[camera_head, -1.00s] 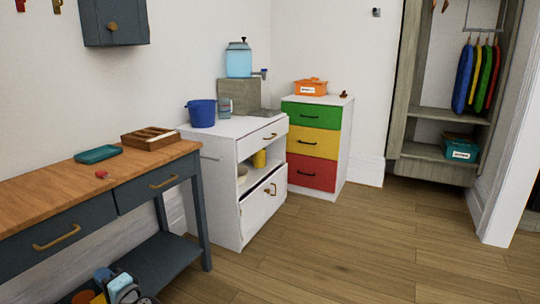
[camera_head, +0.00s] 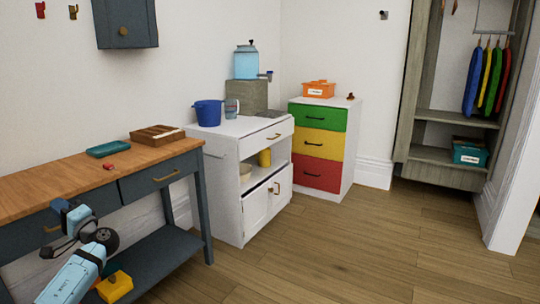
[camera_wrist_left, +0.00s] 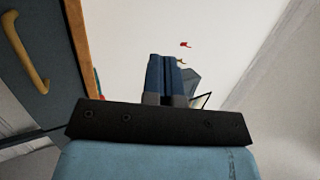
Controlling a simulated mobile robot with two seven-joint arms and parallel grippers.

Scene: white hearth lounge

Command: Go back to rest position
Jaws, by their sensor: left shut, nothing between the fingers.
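My left arm is light blue and comes in at the lower left of the head view. My left gripper (camera_head: 61,206) points up in front of the wooden-topped workbench, near its dark drawer fronts. In the left wrist view its dark blue fingers (camera_wrist_left: 166,76) are side by side and shut, with nothing between them. My right gripper is in neither view.
The workbench (camera_head: 48,183) stands close on the left, with a wooden box (camera_head: 157,135), a teal tray (camera_head: 108,149) and a small red item on top. A white cabinet (camera_head: 226,183) and a coloured drawer unit (camera_head: 322,145) stand beyond. The floor (camera_head: 350,255) at right is clear.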

